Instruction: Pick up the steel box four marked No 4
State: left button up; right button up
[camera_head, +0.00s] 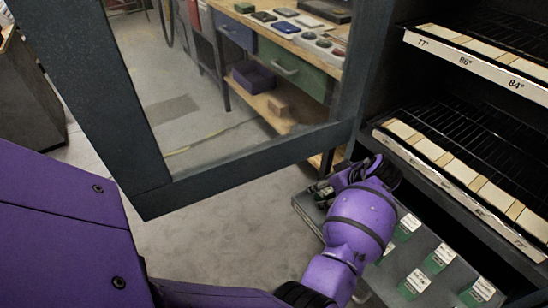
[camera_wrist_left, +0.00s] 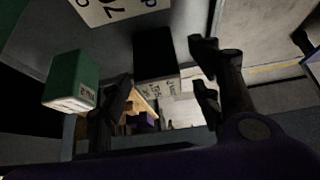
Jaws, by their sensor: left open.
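My left gripper (camera_head: 340,182) is at the far left end of the lowest shelf (camera_head: 306,212), its fingers partly hidden by my wrist. In the left wrist view the open fingers (camera_wrist_left: 160,84) stand on either side of a dark box (camera_wrist_left: 154,52) with a white label (camera_wrist_left: 157,85). The box looks untouched; I cannot read a No 4 on it. A green box (camera_wrist_left: 70,75) with a white label is just outside the left finger. In the head view a small labelled box (camera_head: 324,192) shows beside the gripper. My right gripper is not in view.
More green labelled boxes (camera_head: 440,258) stand along the lowest shelf to the right. A dark-framed glass door (camera_head: 235,165) stands open on the left. A workbench (camera_head: 300,45) is behind it.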

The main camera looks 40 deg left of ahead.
pick_arm(q)
jog(key=shift+x, duration=0.9)
jog(key=shift+w+r, duration=0.1)
jog(key=shift+w, duration=0.05)
jog(key=shift+d, duration=0.1)
grip_shut()
jog(key=shift+r, duration=0.15)
